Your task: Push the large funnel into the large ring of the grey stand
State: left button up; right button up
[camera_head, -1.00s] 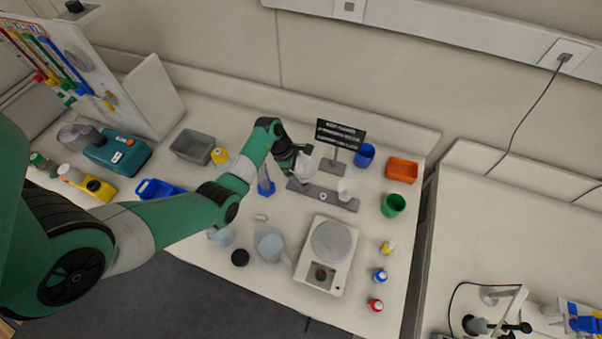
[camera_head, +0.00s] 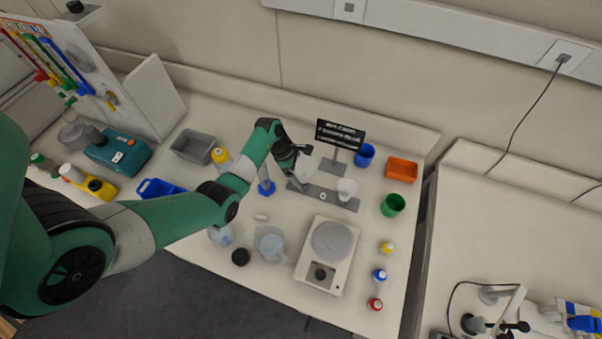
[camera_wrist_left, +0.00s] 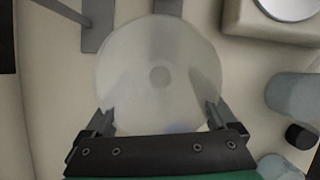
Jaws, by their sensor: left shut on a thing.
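The large funnel (camera_head: 306,166) is whitish and translucent. My left gripper (camera_head: 299,156) is shut on it, above the left end of the grey stand (camera_head: 312,191). In the left wrist view the funnel (camera_wrist_left: 158,62) is seen as a wide round disc, with the gripper (camera_wrist_left: 159,112) fingers at its two sides. The funnel hides most of the stand there, and I cannot tell its exact place relative to the large ring. A smaller white funnel (camera_head: 347,187) sits at the stand's right end. My right gripper is not in view.
A black sign (camera_head: 340,134) stands just behind the stand. A balance (camera_head: 328,265) and a clear jug (camera_head: 270,244) are in front. A blue cup (camera_head: 365,154), green cup (camera_head: 393,204) and orange tray (camera_head: 402,169) are to the right.

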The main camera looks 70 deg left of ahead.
pick_arm(q)
jog(key=shift+f+b, duration=0.3)
jog(key=shift+f, duration=0.3)
dwell(0.8)
jog(key=shift+f, duration=0.75)
dwell(0.9)
jog(key=o, duration=1.1)
jog(key=p+v, duration=0.3)
jog(key=v, duration=0.8)
jog(key=shift+s+a+r, duration=0.1)
jog(key=shift+r, duration=0.2)
